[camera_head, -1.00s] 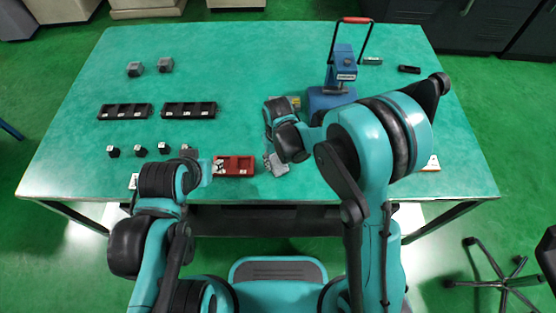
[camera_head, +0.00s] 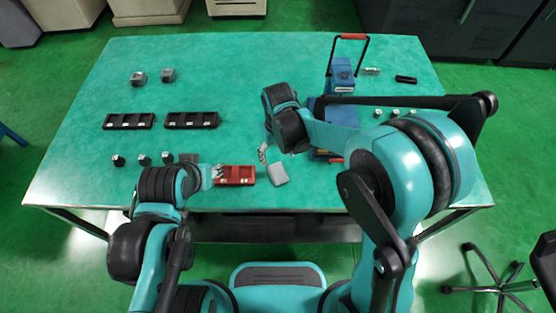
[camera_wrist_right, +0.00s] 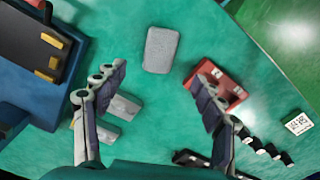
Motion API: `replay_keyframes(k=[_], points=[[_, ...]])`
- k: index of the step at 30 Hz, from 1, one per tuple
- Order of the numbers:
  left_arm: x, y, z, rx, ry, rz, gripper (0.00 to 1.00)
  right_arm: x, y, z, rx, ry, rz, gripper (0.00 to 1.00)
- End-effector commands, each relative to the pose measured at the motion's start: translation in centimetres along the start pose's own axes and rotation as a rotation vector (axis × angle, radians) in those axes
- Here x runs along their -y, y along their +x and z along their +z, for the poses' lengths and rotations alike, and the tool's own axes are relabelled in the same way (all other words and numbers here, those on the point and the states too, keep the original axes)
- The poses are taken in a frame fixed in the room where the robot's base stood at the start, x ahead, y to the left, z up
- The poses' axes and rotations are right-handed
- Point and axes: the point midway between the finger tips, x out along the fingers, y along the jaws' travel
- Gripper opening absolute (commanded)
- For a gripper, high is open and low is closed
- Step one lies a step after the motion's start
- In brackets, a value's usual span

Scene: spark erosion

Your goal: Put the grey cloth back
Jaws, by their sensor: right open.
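The grey cloth (camera_head: 278,174) lies as a small folded pad on the green table, just right of the red tray (camera_head: 236,175). In the right wrist view the cloth (camera_wrist_right: 161,50) lies flat, beyond the fingertips and apart from them. My right gripper (camera_wrist_right: 160,88) is open with nothing between its fingers. In the head view the right gripper (camera_head: 263,153) is partly hidden by its wrist, just up and left of the cloth. My left gripper (camera_head: 212,171) is beside the red tray's left end, and its fingers are mostly hidden.
A blue press with a red-topped handle (camera_head: 353,37) stands behind my right arm. Two black trays (camera_head: 129,121) (camera_head: 191,120), small black blocks (camera_head: 143,160) and two grey blocks (camera_head: 138,78) are on the left. The far middle of the table is clear.

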Motion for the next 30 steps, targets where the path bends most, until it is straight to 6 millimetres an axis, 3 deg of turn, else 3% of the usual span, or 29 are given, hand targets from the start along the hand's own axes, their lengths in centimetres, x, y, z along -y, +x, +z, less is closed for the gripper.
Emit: replay_keyframes(k=[3, 11, 15, 20, 24, 30], points=[[0.0, -0.5, -0.4, 0.000, 0.000, 0.000, 0.40, 0.0, -1.7, 0.0, 0.000, 0.000, 0.000, 0.70], [0.0, -0.6, -0.4, 0.000, 0.000, 0.000, 0.40, -0.1, -2.5, 0.0, -0.002, 0.002, 0.000, 0.70], [0.0, -0.6, -0.4, 0.000, 0.000, 0.000, 0.40, -1.3, -4.1, 1.0, -0.040, 0.028, 0.001, 0.70], [0.0, -0.6, -0.4, 0.000, 0.000, 0.000, 0.40, -4.5, -8.1, 4.3, -0.158, 0.106, 0.010, 0.70], [0.0, -0.6, -0.4, 0.000, 0.000, 0.000, 0.40, -7.3, -11.0, 8.2, -0.286, 0.187, 0.029, 0.70], [0.0, -0.6, -0.4, 0.000, 0.000, 0.000, 0.40, -10.1, -13.0, 13.7, -0.461, 0.294, 0.071, 0.70]])
